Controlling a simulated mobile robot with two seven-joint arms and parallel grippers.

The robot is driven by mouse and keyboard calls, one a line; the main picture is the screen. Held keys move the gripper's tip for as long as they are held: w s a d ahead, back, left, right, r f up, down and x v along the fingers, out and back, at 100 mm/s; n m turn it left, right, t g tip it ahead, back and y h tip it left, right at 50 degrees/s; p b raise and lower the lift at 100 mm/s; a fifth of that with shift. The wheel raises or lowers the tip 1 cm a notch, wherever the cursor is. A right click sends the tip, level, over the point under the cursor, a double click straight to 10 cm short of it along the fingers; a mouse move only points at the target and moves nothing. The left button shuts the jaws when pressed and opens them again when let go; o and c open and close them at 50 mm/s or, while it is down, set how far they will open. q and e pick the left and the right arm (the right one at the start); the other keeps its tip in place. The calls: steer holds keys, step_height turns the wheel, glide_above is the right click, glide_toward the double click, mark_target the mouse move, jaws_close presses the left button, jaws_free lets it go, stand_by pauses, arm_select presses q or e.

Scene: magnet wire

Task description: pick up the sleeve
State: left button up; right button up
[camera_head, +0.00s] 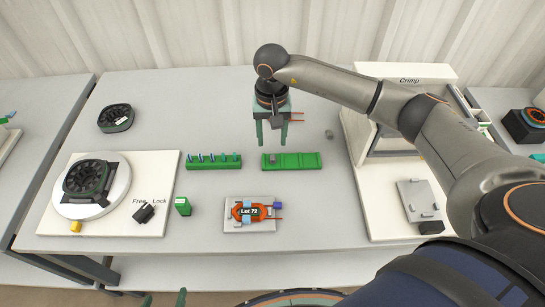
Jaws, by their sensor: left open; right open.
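No part is labelled as the sleeve. Two small grey pieces could be it: one (272,159) at the left end of the green tray (305,161), and one short grey piece (329,134) on the table behind the tray's right end. I cannot tell which. My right gripper (271,140) points down with its two teal fingers apart, above the table just behind the green tray's left part. Nothing shows between its fingertips. My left gripper (165,299) shows only as two spread teal fingertips at the bottom edge, in front of the table; it is open.
A green rack (213,162) with several blue-topped pegs stands left of the tray. An orange coil marked Lot 72 (236,211) lies on a plate in front. Orange leads (297,121) show beside my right gripper. The Crimp station (400,82) stands right, a round fixture (118,181) left.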

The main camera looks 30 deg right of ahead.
mark_target(273, 157)
steer(key=f, duration=0.5)
steer(key=shift+s, duration=0.35)
steer(key=shift+f, duration=0.45)
jaws_close()
